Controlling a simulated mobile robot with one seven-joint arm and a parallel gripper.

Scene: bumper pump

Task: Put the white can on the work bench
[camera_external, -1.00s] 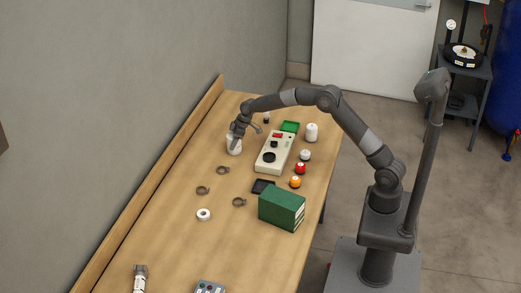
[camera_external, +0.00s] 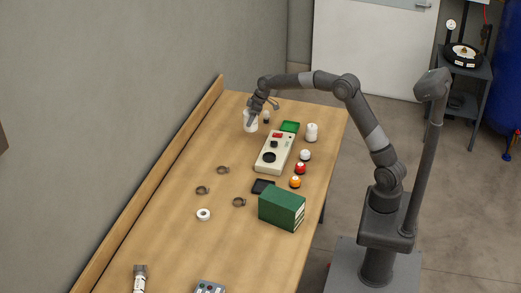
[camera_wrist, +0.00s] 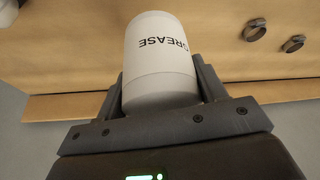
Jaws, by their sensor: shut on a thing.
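The white can (camera_external: 250,124) is in my gripper (camera_external: 253,113), over the far left part of the work bench (camera_external: 165,240). In the wrist view the can (camera_wrist: 160,50) fills the space between the two fingers (camera_wrist: 165,95) and shows the printed word GREASE, upside down. The fingers are shut on its sides. In the external view its lower end appears raised off the bench top, though the exact gap is hard to tell. A second white can-like container (camera_external: 311,132) stands upright near the right edge of the bench.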

